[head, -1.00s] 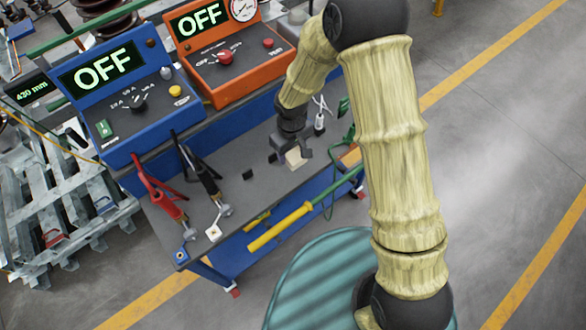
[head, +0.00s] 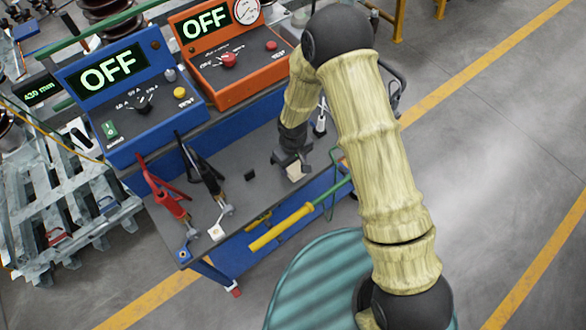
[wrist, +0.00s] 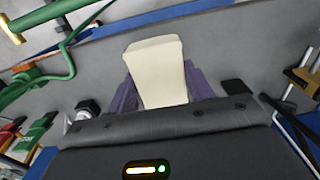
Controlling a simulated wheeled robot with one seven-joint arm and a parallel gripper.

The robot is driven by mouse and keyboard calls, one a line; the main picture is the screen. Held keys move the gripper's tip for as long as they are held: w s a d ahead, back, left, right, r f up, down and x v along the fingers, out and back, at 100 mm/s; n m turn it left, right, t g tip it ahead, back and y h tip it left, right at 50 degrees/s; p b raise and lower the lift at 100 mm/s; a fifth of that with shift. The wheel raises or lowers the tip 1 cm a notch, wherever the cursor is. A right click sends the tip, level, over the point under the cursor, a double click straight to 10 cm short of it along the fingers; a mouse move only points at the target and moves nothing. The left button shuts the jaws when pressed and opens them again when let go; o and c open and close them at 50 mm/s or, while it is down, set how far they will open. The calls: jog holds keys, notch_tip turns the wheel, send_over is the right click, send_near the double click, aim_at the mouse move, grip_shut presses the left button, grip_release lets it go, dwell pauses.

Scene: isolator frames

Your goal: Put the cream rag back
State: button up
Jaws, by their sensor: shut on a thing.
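The cream rag (head: 295,172) is a small pale block-like piece held in my gripper (head: 292,162), over the grey top of the blue cart. In the wrist view the rag (wrist: 157,72) stands out between the two purple-grey fingers (wrist: 158,92), which close on it from both sides. The grey top lies behind it. I cannot tell whether the rag touches the top or hangs just above it.
The blue OFF unit (head: 125,95) and orange OFF unit (head: 228,55) stand at the cart's back. Red clamp (head: 168,200) and black clamp (head: 207,180) lie left of my gripper, with a small black block (head: 249,174) between. A yellow-green rod (head: 283,226) runs along the front.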

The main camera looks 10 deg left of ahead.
aim_at(293, 170)
notch_tip(293, 170, down, 3)
jog(key=shift+d+f+p, duration=0.1)
jog(key=shift+p, duration=0.3)
jog(key=shift+f, duration=0.35)
jog(key=shift+s, duration=0.1)
jog(key=o, duration=0.9)
jog(key=shift+r, duration=0.15)
notch_tip(293, 170, up, 12)
jog(key=b, duration=0.2)
jog(key=shift+b, duration=0.35)
